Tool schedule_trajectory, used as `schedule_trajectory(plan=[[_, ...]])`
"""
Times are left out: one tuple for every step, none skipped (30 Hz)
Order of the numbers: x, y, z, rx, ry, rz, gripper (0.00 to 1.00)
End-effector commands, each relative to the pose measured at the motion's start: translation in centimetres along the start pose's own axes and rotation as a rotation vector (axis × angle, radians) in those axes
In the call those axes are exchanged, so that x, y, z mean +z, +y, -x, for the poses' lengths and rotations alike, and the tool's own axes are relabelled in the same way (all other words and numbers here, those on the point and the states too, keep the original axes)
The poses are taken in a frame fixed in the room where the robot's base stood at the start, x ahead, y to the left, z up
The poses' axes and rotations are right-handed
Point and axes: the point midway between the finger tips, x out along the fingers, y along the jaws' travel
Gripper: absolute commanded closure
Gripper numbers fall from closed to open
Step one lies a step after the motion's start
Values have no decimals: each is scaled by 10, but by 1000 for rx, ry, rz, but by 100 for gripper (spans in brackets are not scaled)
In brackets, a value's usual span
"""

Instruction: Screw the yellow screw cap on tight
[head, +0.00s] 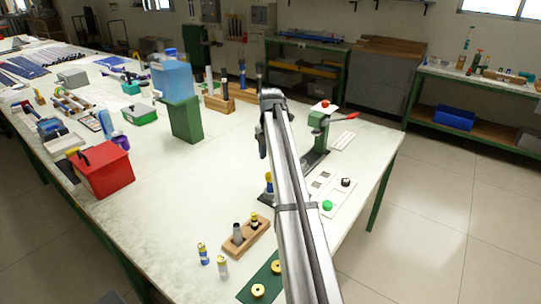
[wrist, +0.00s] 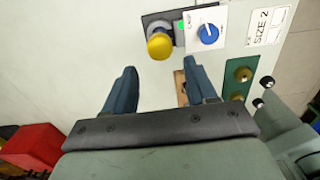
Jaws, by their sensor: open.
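The yellow screw cap (wrist: 159,46) tops a grey round piece on a dark plate in the wrist view; how far down it sits I cannot tell. In the head view a small yellow top (head: 268,175), likely the same cap, shows just left of my arm. My gripper (wrist: 160,65) is open and empty. Its two dark fingers point toward the cap, which appears beyond the tips and between their lines, apart from both.
A green mat with brass rings (head: 258,290) and a wooden block with rods (head: 243,240) lie nearby. A red-handled press (head: 318,130) stands behind my arm.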

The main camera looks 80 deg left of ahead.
Motion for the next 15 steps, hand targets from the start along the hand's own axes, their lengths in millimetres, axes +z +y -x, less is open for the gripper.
schedule_trajectory(plan=[[0,0,-1,0,0,2,44],[0,0,-2,0,0,3,44],[0,0,-3,0,0,2,44],[0,0,-4,0,0,2,44],[0,0,-6,0,0,1,44],[0,0,-8,0,0,1,44],[0,0,-9,0,0,1,44],[0,0,-11,0,0,1,44],[0,0,-14,0,0,0,44],[0,0,-17,0,0,0,44],[0,0,-19,0,0,0,44],[0,0,-23,0,0,0,44],[0,0,-26,-1,1,0,44],[0,0,-28,-1,1,0,44],[0,0,-32,-1,1,0,44]])
